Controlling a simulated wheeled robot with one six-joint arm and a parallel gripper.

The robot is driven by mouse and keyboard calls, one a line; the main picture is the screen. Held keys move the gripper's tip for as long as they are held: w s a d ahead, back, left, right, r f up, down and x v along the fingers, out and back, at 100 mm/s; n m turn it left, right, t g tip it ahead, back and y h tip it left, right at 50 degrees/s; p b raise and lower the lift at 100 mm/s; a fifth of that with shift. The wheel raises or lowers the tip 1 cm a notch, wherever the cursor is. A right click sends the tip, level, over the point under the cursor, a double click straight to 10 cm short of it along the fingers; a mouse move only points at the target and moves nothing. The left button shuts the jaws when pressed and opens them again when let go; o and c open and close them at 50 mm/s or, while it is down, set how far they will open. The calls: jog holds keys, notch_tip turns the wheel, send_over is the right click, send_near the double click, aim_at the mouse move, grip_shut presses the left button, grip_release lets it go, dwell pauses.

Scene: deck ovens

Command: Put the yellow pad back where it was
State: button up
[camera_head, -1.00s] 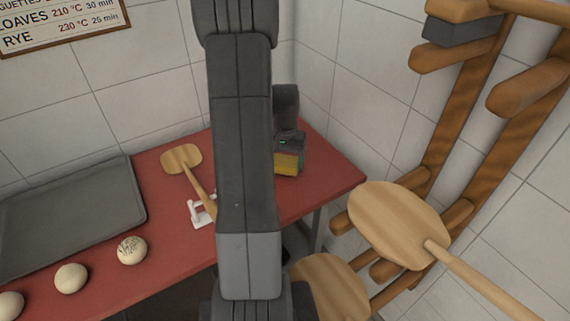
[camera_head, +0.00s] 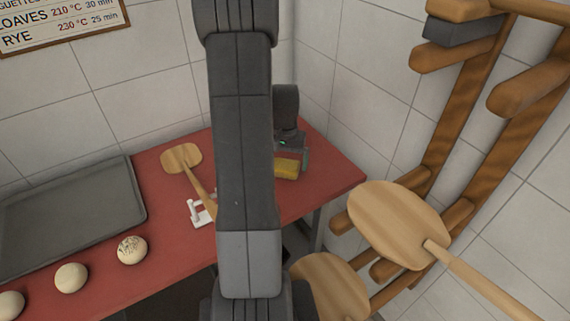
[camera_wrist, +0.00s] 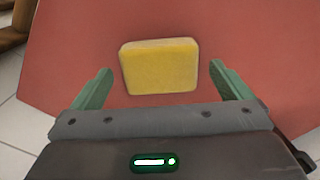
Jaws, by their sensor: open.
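The yellow pad (camera_wrist: 160,67) lies on the red table (camera_wrist: 255,35), between and slightly beyond the fingertips of my gripper (camera_wrist: 160,80) in the wrist view. My gripper is open, with a gap between each green finger and the pad. In the head view the pad (camera_head: 287,168) is at the right part of the table, just below my gripper (camera_head: 292,158), partly hidden by my arm.
A small wooden peel (camera_head: 181,158) rests with its handle at a white holder (camera_head: 198,213). A dark tray (camera_head: 75,215) and several dough balls (camera_head: 132,250) are on the left. A wooden rack (camera_head: 455,110) with a larger peel (camera_head: 398,225) stands at the right.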

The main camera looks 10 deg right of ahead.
aim_at(285, 165)
notch_tip(285, 165, up, 10)
jog(key=shift+r, duration=0.2)
dwell(1.7)
